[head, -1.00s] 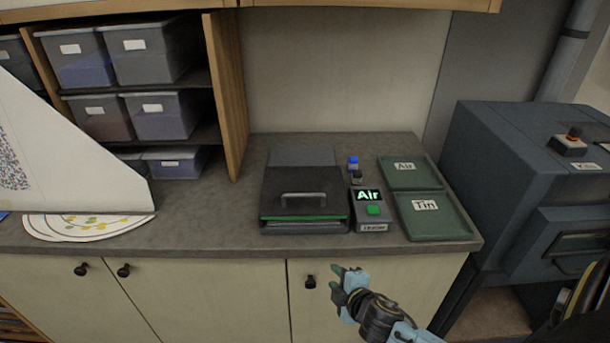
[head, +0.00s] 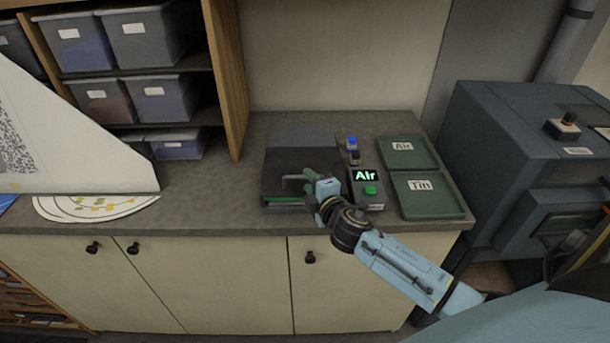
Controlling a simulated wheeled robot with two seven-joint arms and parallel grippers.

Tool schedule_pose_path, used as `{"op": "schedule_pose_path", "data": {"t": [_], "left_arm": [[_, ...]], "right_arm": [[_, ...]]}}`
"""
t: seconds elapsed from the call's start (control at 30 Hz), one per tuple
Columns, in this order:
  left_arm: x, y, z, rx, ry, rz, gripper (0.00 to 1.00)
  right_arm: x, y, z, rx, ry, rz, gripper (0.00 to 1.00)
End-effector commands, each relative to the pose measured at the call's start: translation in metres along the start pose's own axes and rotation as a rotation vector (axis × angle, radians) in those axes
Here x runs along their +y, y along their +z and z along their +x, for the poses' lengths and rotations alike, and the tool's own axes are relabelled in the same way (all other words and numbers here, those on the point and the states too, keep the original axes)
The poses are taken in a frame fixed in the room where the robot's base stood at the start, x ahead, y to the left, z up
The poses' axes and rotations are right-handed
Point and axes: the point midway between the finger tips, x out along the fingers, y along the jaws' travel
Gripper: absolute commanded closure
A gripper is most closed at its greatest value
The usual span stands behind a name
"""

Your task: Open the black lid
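The black lid (head: 285,165) lies closed on the flat device on the counter, with a green strip (head: 283,201) along its front edge. Its grey bar handle (head: 290,178) shows only at the left end; the rest is hidden behind my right gripper. My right gripper (head: 312,184) is at the right part of the handle, fingers pointing away from me. Whether the fingers are around the handle or just in front of it, and whether they are open or shut, cannot be told. My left gripper is not in view.
A tester box (head: 368,196) with a lit "Air" display and green button stands right of the lid, with small blue and black knobs (head: 352,144) behind. Green trays marked Air (head: 425,160) and Tin (head: 450,205) lie further right. A dark blue machine (head: 490,150) stands at the right.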

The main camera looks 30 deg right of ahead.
Motion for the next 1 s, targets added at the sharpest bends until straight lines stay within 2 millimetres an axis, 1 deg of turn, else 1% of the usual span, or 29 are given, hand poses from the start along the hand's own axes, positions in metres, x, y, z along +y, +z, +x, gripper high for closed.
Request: {"op": "schedule_pose_path", "data": {"t": [0.03,0.1,0.3,0.67,0.9,1.0], "left_arm": [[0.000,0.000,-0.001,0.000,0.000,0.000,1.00],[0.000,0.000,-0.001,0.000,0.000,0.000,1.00],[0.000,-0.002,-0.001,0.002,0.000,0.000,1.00],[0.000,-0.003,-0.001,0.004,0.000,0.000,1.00],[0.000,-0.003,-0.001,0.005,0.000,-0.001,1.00],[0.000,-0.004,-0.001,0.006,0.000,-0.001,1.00]], "right_arm": [[0.001,0.000,0.009,0.000,0.001,0.001,0.68],[0.001,0.000,0.017,0.000,0.001,0.001,0.68],[0.000,-0.001,0.033,0.001,0.000,0.000,0.68],[0.000,-0.001,0.036,0.001,0.000,0.000,0.68],[0.000,0.000,0.036,0.001,0.000,0.000,0.99],[0.000,0.000,0.036,0.001,0.000,0.000,1.00]]}}
